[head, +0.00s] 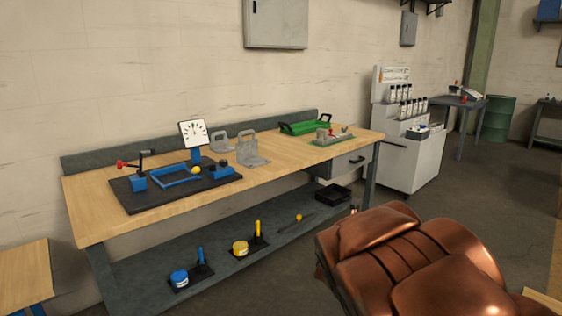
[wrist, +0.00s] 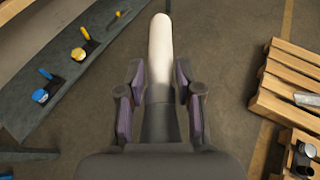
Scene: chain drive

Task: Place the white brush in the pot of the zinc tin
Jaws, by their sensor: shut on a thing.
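In the wrist view my gripper (wrist: 160,82) is shut on the white brush (wrist: 160,48). The brush's pale, rounded end points away from me, and its dark part lies between the fingers. At the lower right edge, a black holder with a small grey pot (wrist: 307,150), perhaps the zinc tin, stands partly cut off by the frame. I cannot tell whether its pot is empty. The gripper and brush are up and left of it, apart from it. The head view does not show the gripper or the brush.
A wooden pallet (wrist: 285,85) at right carries a silvery piece (wrist: 307,100). The workbench's lower shelf (head: 222,270) holds a blue pot (head: 179,279) and a yellow pot (head: 240,248), each with a brush beside it. Bare floor lies between shelf and pallet.

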